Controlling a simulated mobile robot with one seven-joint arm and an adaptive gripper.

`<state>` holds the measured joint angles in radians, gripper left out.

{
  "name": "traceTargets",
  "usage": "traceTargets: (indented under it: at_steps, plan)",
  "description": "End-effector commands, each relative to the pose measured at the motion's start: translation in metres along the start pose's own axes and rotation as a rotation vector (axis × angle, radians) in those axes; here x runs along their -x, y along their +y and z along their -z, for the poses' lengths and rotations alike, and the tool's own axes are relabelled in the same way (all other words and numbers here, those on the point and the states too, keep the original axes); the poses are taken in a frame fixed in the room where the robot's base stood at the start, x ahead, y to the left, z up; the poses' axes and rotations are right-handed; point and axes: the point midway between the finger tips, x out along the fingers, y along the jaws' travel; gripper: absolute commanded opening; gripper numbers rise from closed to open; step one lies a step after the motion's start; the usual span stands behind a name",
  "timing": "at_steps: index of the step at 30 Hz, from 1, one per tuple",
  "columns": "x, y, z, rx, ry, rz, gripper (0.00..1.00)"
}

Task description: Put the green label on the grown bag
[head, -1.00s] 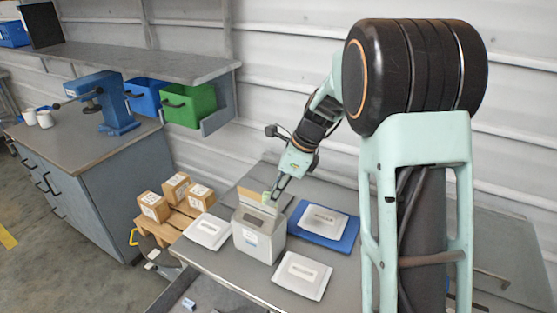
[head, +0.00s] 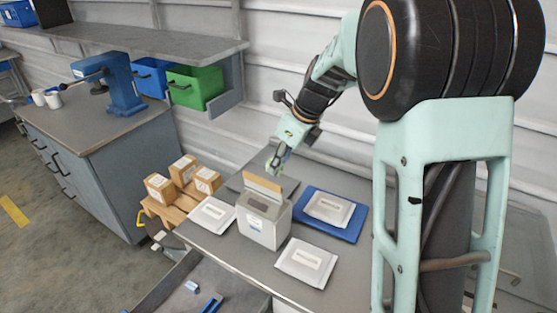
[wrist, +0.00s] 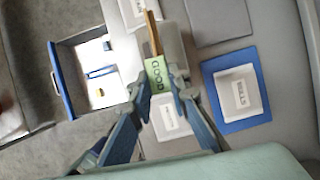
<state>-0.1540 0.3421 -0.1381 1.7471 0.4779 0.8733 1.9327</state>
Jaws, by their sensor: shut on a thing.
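My gripper (head: 279,160) is raised above and behind the grey box (head: 263,222). In the wrist view my gripper (wrist: 164,88) is shut on the green label (wrist: 160,75), which reads GOOD. Three white bags with printed patches lie flat: one at the left (head: 212,214), one at the front right (head: 306,262), and one on the blue mat (head: 352,235) at the right (head: 328,208). The mat bag also shows in the wrist view (wrist: 238,93). The print is too small to tell which is the grown bag.
An open drawer (wrist: 62,82) with small items juts out in front. Small cartons (head: 183,168) stand at the left. Bare table lies between box and mat.

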Motion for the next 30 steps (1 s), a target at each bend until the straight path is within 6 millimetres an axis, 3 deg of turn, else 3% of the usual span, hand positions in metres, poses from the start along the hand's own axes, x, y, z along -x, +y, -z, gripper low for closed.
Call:
traceTargets:
  at_steps: [3,18,30]
  plan:
    - [-0.015,0.000,0.006,0.000,0.000,0.000,0.07]
    - [-0.051,0.000,0.021,0.001,0.000,0.000,0.07]
    - [-0.055,0.000,0.023,0.001,0.000,-0.001,0.07]
